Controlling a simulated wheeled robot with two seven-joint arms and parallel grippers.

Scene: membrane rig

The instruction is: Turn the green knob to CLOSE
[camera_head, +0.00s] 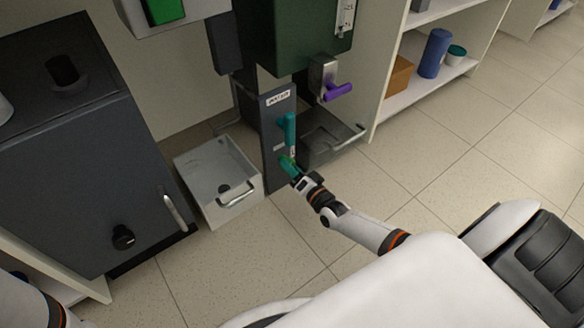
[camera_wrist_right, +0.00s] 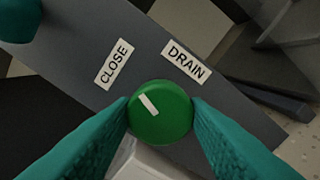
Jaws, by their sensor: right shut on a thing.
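The green knob (camera_wrist_right: 160,112) is round with a white mark and sits on a dark grey panel (camera_wrist_right: 75,50). In the right wrist view the mark points to the upper left, roughly toward the CLOSE label (camera_wrist_right: 114,63). The DRAIN label (camera_wrist_right: 186,60) is at the upper right of the knob. My right gripper (camera_wrist_right: 161,118) has its teal fingers on both sides of the knob and is shut on it. In the head view the right gripper (camera_head: 289,165) meets the low front of the panel and mostly hides the knob. My left gripper is not in view.
A teal handle (camera_head: 289,128) is on the panel above the knob, and a purple lever (camera_head: 338,91) is higher right. A dark cabinet (camera_head: 80,190) fills the left. The floor at right is clear.

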